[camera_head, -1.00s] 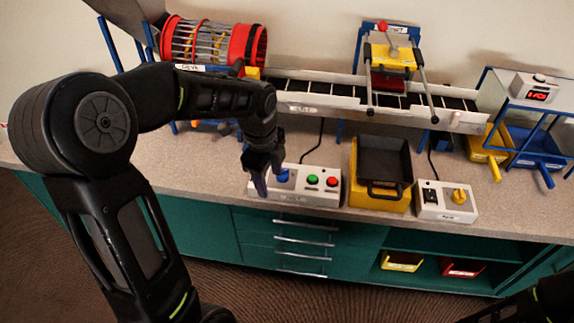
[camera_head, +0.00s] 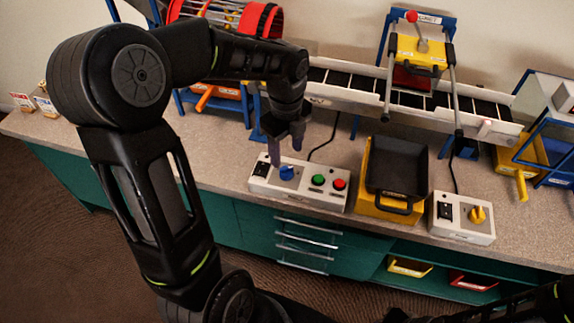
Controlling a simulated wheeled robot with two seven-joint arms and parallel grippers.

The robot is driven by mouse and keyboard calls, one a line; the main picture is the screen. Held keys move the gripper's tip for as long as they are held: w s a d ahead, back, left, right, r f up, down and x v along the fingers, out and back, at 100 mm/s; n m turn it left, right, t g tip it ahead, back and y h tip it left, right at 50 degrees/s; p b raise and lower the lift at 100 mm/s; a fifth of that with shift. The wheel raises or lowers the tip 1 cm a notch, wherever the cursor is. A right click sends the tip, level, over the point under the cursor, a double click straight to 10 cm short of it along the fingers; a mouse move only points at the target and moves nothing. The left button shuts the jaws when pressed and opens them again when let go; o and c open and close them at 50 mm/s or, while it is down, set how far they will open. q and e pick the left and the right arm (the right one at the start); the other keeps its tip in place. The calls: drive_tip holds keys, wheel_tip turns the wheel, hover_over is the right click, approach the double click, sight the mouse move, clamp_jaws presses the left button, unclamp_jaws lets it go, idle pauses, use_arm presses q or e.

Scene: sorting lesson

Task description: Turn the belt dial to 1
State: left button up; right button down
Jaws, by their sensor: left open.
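A white control box (camera_head: 298,184) on the counter carries a blue dial (camera_head: 287,172), a black switch (camera_head: 261,168), a green button (camera_head: 318,180) and a red button (camera_head: 339,184). A smaller white box (camera_head: 461,218) to the right carries a yellow dial (camera_head: 478,214) and a black switch. The box labels are too small to read, so I cannot tell which dial is the belt's. My left gripper (camera_head: 286,151) is open and points down at the blue dial, fingers close to it. I cannot tell whether they touch it. My right gripper is not visible.
A conveyor belt (camera_head: 345,85) runs along the back under a yellow press (camera_head: 418,55). A black tray on a yellow stand (camera_head: 365,190) stands between the two boxes. A red-rimmed drum (camera_head: 262,20) is at the back left. Bare counter lies left of my left gripper.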

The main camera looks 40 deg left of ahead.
sight(286, 168)
use_arm(q)
wheel_tip(286, 168, down, 7)
idle(0.3)
drive_tip(key=shift+c, duration=0.2)
clamp_jaws()
idle(0.4)
